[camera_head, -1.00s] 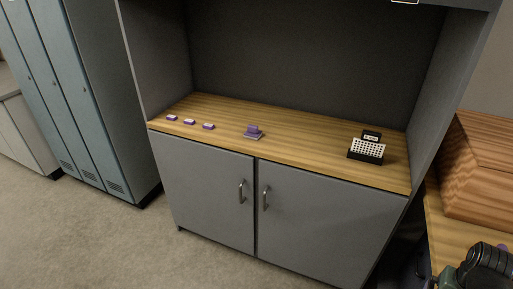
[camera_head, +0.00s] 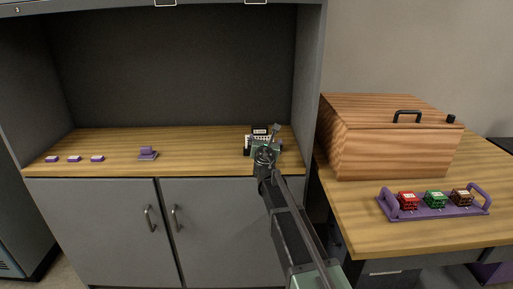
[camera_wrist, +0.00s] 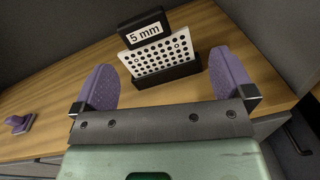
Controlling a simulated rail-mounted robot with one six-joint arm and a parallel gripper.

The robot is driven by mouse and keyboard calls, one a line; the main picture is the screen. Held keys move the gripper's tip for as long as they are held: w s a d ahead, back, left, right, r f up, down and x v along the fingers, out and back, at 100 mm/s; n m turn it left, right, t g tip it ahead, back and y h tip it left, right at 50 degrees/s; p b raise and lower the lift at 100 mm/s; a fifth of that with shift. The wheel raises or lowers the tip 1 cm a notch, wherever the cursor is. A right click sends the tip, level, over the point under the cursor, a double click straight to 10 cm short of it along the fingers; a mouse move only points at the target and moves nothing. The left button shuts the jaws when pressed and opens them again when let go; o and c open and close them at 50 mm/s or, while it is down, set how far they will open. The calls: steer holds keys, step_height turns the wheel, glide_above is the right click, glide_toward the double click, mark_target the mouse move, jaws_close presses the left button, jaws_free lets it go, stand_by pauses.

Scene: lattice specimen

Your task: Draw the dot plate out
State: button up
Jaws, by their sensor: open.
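The dot plate (camera_wrist: 157,55) is a white plate with rows of black dots. It stands in a black holder (camera_wrist: 168,77), with a black "5 mm" sign (camera_wrist: 144,28) behind it. My gripper (camera_wrist: 162,62) is open, its two purple fingers spread left and right, with the plate ahead between them in the wrist view. The fingers do not appear to touch it. In the head view my gripper (camera_head: 264,150) partly covers the dot plate (camera_head: 248,141) at the right end of the cabinet's wooden counter.
A purple stamp-like piece (camera_head: 148,153) and several small purple-white blocks (camera_head: 74,159) lie left on the counter (camera_head: 200,152). The cabinet's side wall (camera_head: 308,90) stands close right. A wooden box (camera_head: 390,140) and purple tray (camera_head: 435,210) with coloured blocks occupy the right table.

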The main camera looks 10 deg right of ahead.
mark_target(260, 130)
steer(key=w+n, duration=0.1)
steer(key=w, duration=0.5)
steer(key=w+n+y, duration=0.1)
steer(key=w, duration=0.4)
steer(key=shift+w+r+n, duration=0.1)
steer(key=shift+w+n, duration=0.3)
steer(key=shift+c, duration=0.5)
steer(key=shift+a, duration=0.1)
steer(key=c, duration=0.8)
